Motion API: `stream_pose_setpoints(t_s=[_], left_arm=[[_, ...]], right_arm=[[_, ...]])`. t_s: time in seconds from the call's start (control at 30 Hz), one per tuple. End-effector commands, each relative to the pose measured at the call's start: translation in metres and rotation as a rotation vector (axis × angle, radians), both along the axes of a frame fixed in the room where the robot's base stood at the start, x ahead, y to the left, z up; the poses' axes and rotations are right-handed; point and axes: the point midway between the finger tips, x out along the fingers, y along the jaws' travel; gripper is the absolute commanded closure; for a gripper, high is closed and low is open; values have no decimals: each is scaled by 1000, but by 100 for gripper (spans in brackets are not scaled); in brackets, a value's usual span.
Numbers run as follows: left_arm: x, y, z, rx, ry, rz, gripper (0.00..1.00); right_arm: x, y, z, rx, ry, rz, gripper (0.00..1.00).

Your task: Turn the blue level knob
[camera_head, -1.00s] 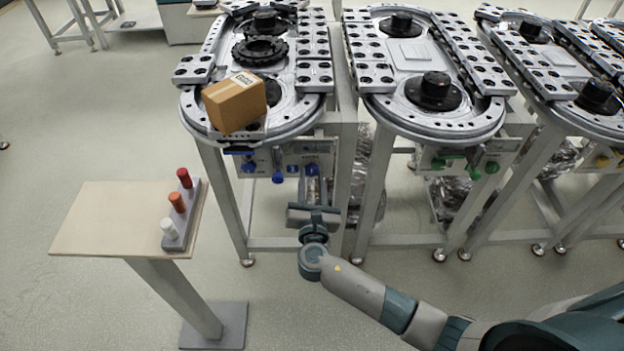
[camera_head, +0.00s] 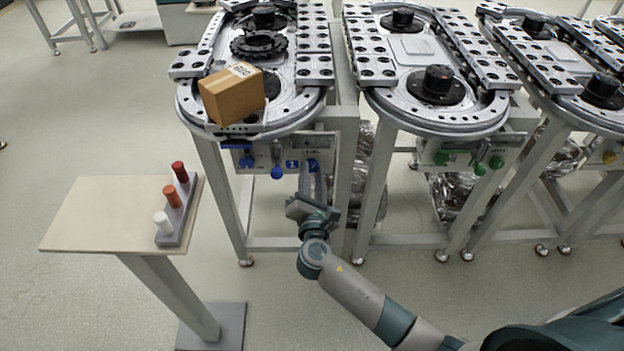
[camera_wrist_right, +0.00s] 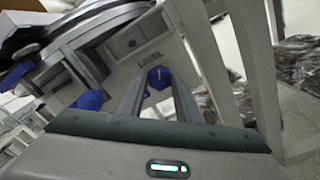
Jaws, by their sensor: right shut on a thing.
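The blue level knob (camera_head: 313,165) is at the right end of the control panel on the front of the leftmost ring track. My right gripper (camera_head: 313,170) reaches up to it from below and is shut on it. In the right wrist view the knob (camera_wrist_right: 159,77) sits between the two fingertips of my gripper (camera_wrist_right: 158,84), just below a label that seems to read LEVEL. A small light mark shows on the knob. My gripper body is tilted in the head view. My left gripper is out of view.
Another blue knob (camera_head: 277,172) hangs left on the same panel (camera_head: 260,155). A cardboard box (camera_head: 232,95) rests on the track above. A small table (camera_head: 105,215) with red, orange and white pegs stands at left. Table legs flank my right gripper.

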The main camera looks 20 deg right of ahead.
Motion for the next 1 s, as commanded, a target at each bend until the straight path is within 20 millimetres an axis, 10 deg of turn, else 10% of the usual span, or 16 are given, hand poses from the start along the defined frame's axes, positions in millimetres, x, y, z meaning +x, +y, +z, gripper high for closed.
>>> stream_pose_setpoints(t_s=[0.33, 1.0], left_arm=[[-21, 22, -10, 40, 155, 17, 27], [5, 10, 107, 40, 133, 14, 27]], right_arm=[[-1, 0, -4, 319, -91, -2, 92], [-1, -1, -4, 908, -261, -3, 92]])
